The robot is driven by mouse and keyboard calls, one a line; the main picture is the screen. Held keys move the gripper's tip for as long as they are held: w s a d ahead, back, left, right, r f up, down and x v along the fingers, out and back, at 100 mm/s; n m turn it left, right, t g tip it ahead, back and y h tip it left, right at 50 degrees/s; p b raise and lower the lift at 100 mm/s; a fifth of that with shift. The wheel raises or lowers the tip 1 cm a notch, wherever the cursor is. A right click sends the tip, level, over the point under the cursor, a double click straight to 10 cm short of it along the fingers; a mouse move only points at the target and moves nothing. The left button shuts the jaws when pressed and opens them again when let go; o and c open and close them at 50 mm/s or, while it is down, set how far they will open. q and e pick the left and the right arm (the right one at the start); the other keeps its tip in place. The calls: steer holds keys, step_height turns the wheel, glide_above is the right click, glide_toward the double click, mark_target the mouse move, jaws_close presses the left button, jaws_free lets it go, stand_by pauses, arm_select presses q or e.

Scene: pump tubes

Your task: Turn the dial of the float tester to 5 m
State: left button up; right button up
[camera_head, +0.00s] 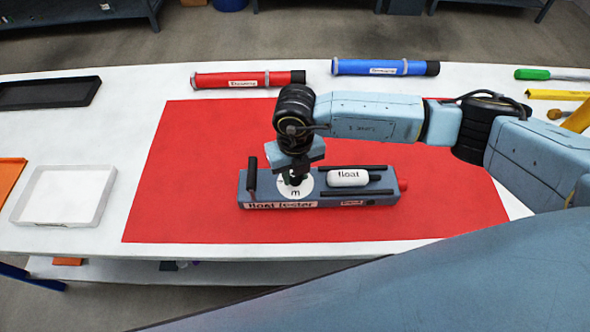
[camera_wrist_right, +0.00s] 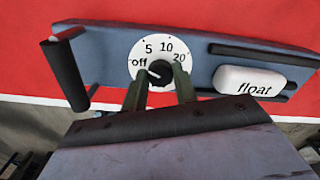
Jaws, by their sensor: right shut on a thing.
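The float tester (camera_head: 262,192) is a blue-grey box lying on the red mat. It also shows in the right wrist view (camera_wrist_right: 105,50). Its white dial plate (camera_wrist_right: 139,76) is marked off, 5, 10 and 20. The black dial knob (camera_wrist_right: 160,72) sits in the middle, and its white mark points up-left, toward off. My right gripper (camera_wrist_right: 160,84) is shut on the knob, one finger on each side. My left gripper is not in view.
A white float (camera_head: 347,178) lies on the tester between black rails; a black handle (camera_head: 252,176) stands at its left. Red (camera_head: 215,80) and blue (camera_head: 385,67) pump tubes lie behind. A white tray (camera_head: 28,222) is at left. The red mat (camera_head: 190,150) around the tester is clear.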

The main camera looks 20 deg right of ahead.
steer(key=m+p, duration=0.1)
steer(key=m, duration=0.4)
steer(key=shift+m+p, duration=0.3)
stand_by(0.4)
steer(key=o, duration=1)
steer(key=shift+c, duration=0.2)
step_height(320, 180, up, 14)
steer(key=shift+f, duration=0.25)
